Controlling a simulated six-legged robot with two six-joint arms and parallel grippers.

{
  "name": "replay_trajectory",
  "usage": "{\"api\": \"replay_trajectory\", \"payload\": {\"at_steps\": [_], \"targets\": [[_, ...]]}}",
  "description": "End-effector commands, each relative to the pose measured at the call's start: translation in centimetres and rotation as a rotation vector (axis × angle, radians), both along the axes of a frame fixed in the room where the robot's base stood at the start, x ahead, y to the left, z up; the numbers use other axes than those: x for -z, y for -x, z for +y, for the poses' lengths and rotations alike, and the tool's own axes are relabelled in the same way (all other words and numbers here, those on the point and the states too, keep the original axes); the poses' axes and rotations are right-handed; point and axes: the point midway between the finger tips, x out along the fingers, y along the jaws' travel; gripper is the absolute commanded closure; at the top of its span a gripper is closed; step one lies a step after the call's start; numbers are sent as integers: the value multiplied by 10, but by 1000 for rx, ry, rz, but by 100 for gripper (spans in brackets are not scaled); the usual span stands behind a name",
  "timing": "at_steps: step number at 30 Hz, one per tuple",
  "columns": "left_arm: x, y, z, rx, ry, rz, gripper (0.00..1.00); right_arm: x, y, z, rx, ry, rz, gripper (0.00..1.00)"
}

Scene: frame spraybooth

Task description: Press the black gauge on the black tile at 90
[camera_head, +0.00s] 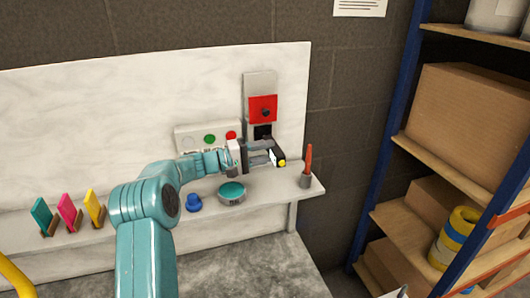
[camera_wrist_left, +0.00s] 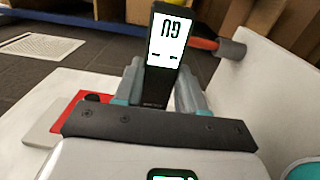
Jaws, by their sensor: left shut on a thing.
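My left gripper (camera_head: 264,158) is shut on the black gauge (camera_head: 280,157), in front of the white wall panel. In the left wrist view the gauge (camera_wrist_left: 158,87) stands between the two fingers, its lit display facing the camera; I cannot read the figures for sure. The black tile (camera_head: 262,132) is on the upright board, just below a red tile (camera_head: 263,102) with a dark round part. The gauge is lower and to the right of the black tile in the head view; the gap between them cannot be judged. My right gripper is not in view.
On the white shelf are an orange-handled tool in a grey holder (camera_head: 306,181), a teal round tin (camera_head: 231,193), a blue knob-like piece (camera_head: 194,204) and several coloured cards at left. A box with green and red buttons (camera_head: 200,137) is behind. Blue-framed shelving stands right.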

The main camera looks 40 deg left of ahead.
Motion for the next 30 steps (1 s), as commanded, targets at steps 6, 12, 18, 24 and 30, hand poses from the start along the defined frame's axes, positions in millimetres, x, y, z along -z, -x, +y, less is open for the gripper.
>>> {"api": "replay_trajectory", "payload": {"at_steps": [6, 12, 18, 24, 30], "targets": [[0, 0, 0, 0, 0, -1, 96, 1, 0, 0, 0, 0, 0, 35], [0, 0, 0, 0, 0, -1, 96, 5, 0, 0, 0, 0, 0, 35], [0, 0, 0, 0, 0, -1, 96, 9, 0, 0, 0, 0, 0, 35], [-1, 0, 0, 0, 0, -1, 96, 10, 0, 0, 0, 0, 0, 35], [-1, 0, 0, 0, 0, -1, 96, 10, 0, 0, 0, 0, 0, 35]]}}
